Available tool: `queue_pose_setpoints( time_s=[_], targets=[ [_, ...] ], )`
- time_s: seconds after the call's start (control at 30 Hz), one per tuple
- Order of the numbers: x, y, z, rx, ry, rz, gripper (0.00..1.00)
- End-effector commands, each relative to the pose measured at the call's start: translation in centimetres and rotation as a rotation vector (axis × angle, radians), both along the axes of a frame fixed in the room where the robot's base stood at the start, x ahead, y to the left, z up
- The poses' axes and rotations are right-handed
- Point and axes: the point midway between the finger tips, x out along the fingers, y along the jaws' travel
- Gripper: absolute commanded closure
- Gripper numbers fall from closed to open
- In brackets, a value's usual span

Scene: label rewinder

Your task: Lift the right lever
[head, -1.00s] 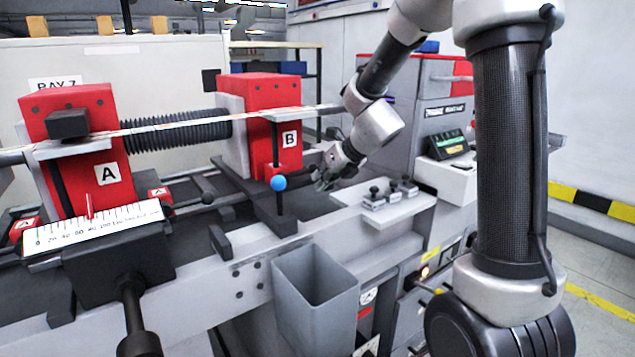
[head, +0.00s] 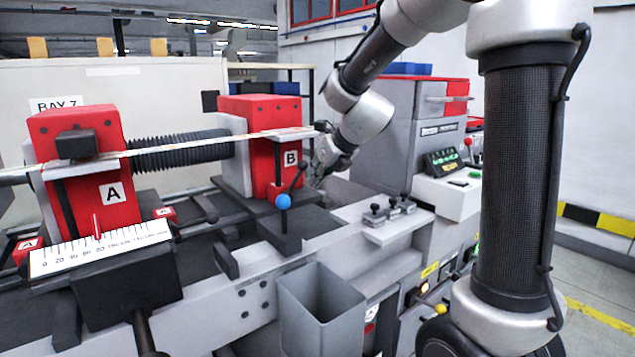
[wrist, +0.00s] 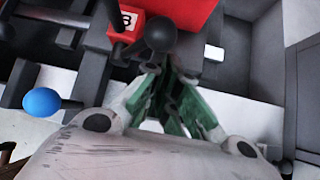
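The right lever has a black ball knob (head: 303,165) and a thin dark rod, beside the red block marked B (head: 272,150). The rod slants up and to the right from its pivot, with the knob at the top. In the wrist view the black knob (wrist: 160,33) is just beyond the fingertips, and the small red B label piece (wrist: 125,20) is beside it. My gripper (head: 325,160) is right of the knob in the head view, partly hidden by its own wrist. Its green-padded fingers (wrist: 166,68) converge at the tips and look shut; contact with the knob is unclear.
A blue ball on a post (head: 283,201) stands in front of block B; it also shows in the wrist view (wrist: 41,102). A rail (head: 220,146) crosses above the lever. The red block marked A (head: 85,165), a scale plate (head: 100,248) and a grey bin (head: 322,305) are nearby.

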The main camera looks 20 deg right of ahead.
Motion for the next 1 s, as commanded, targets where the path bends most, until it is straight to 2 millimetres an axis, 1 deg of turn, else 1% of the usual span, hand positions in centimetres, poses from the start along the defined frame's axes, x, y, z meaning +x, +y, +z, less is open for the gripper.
queue_pose_setpoints(
  time_s=[0.1,0.3,0.6,1.0],
  targets=[
    [0.0,0.5,0.8,-0.001,-0.008,-0.001,1.00],
    [-0.3,1.2,1.4,0.000,-0.006,-0.001,1.00],
    [-0.5,1.8,1.7,-0.001,-0.005,0.000,1.00],
    [-0.5,1.9,1.9,0.001,-0.008,0.001,1.00]
  ],
)
